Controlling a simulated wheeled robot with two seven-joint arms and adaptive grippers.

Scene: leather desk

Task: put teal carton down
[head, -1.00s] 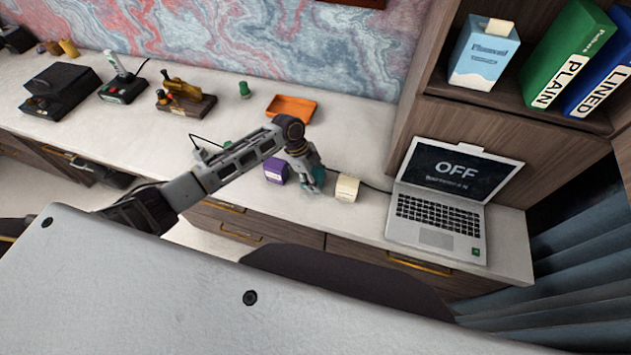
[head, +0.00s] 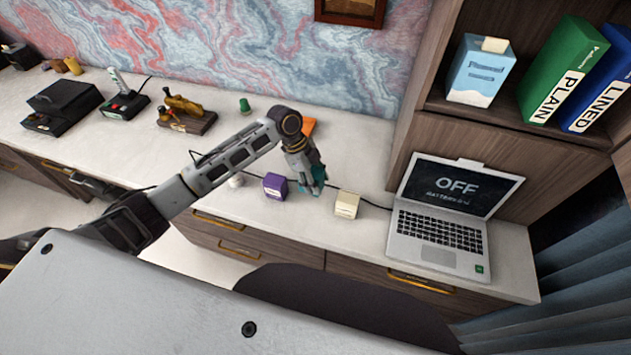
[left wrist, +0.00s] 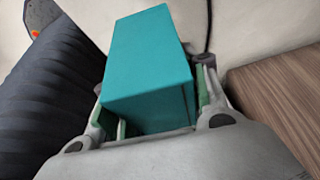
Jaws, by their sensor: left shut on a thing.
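My left gripper (head: 309,182) is shut on the teal carton (head: 319,175), between a purple carton and a cream carton over the desk (head: 300,220). The fingers hide much of the teal carton in the head view. In the left wrist view the teal carton (left wrist: 148,65) fills the space between the fingers (left wrist: 160,125). I cannot tell whether its base touches the desk. My right gripper is not in view.
The purple carton (head: 275,186) stands close on the left, the cream carton (head: 347,204) close on the right. An open laptop (head: 440,228) stands farther right. An orange tray (head: 309,127) is partly hidden behind my arm. A small white object (head: 236,181) lies left of the purple carton.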

